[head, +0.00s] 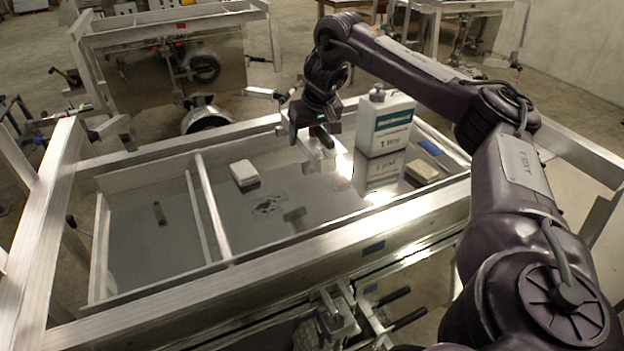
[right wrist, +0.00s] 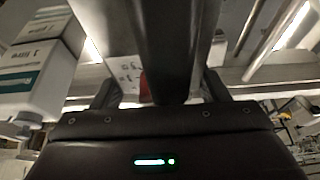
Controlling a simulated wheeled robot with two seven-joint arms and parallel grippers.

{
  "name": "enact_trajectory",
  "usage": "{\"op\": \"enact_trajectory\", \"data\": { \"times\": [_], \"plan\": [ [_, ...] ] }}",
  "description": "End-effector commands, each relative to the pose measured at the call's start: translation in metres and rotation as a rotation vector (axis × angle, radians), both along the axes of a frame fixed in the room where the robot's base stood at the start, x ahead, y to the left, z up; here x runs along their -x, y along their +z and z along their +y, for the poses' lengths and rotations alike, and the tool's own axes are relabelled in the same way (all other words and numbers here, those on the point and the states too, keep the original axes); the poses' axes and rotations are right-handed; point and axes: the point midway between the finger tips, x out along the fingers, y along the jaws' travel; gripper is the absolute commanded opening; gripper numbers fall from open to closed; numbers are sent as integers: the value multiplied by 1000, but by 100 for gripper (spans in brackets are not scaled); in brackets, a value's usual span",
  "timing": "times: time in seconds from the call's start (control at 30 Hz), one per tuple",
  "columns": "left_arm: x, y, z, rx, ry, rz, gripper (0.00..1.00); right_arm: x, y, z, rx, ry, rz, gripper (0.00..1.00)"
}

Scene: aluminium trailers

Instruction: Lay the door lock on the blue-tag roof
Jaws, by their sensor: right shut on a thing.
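My right gripper (head: 320,142) reaches over the far side of the near aluminium trailer. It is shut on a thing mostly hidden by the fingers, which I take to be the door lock. In the right wrist view, a dark bar-like shape (right wrist: 176,50) runs up from between the fingers, beside a pale lettered surface and a small red patch (right wrist: 146,86). The shiny roof panel (head: 300,205) lies below inside the trailer's frame. My left gripper is not in view.
A white jug (head: 385,120) stands right of the gripper; it also shows in the right wrist view (right wrist: 35,85). A white box (head: 243,173) and a tan block (head: 422,172) sit on the panel. A crossbar (head: 212,207) divides it. Another trailer (head: 165,70) stands behind.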

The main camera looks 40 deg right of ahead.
Motion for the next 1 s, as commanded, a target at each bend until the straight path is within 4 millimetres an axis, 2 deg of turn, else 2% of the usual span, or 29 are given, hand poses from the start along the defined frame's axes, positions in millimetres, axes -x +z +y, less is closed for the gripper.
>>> {"op": "enact_trajectory", "data": {
  "times": [0.2,0.3,0.4,0.5,0.67,0.87,1.0],
  "plan": [
    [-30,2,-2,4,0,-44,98,1,-25,-1,-1,-3,3,21],
    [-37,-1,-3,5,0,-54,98,1,-37,0,-2,-3,2,21],
    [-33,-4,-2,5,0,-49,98,1,-50,-1,-1,-4,2,21],
    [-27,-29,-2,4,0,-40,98,1,-83,0,-2,-4,2,21],
    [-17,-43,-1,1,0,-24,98,1,-109,-1,-1,-4,0,21],
    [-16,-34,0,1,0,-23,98,0,-118,-2,0,-4,-2,21],
    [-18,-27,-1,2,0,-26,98,2,-136,-2,1,-5,1,21]
  ]
}}
